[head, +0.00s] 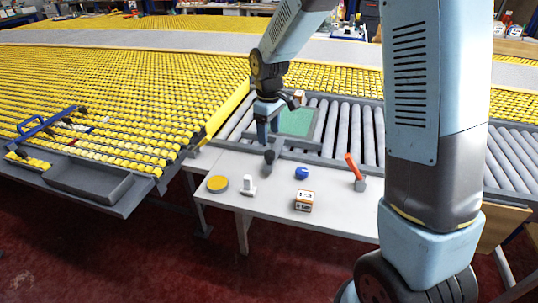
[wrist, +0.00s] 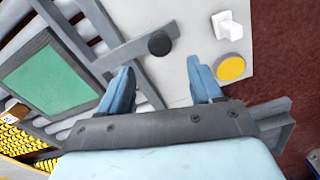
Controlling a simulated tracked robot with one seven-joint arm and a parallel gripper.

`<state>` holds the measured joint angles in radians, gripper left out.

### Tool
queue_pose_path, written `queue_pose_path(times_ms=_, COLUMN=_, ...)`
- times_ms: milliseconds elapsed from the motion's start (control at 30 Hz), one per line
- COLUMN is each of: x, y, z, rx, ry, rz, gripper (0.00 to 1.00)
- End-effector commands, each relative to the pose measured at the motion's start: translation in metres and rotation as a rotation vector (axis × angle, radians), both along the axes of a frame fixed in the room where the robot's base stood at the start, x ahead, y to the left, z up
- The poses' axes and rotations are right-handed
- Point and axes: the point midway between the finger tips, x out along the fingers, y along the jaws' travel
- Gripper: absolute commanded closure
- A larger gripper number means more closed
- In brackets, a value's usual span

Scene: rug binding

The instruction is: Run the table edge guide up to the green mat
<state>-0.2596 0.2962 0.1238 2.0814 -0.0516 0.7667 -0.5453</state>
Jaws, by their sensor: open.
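The green mat (head: 296,122) lies in a grey frame on the rollers; it also shows at the left of the wrist view (wrist: 48,78). What looks like the table edge guide is a grey bar (wrist: 128,50) with a dark round knob (wrist: 160,43), lying between the mat and the white table. The knob also shows in the head view (head: 269,156). My gripper (head: 268,143) is open and empty, pointing down close to the knob. In the wrist view, the knob shows beyond the gap between my fingertips (wrist: 161,72). I cannot tell whether they touch it.
On the white table (head: 232,164) are a yellow disc (head: 217,184), a white block piece (head: 249,186), a blue ball (head: 301,173), an orange-and-white box (head: 304,201) and a red-handled tool (head: 355,170). A yellow roller table (head: 120,90) stands left. Metal rollers (head: 352,130) lie right of the mat.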

Motion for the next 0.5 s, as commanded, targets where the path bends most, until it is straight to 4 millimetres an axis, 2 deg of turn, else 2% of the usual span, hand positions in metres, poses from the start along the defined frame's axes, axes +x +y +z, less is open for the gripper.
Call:
queue_pose_path(times_ms=300, x=-0.001, y=-0.001, z=-0.057, rx=-0.001, ry=0.003, rz=-0.001, gripper=0.35)
queue_pose_path(times_ms=500, x=-0.001, y=0.000, z=-0.083, rx=0.000, ry=0.001, rz=0.000, gripper=0.35)
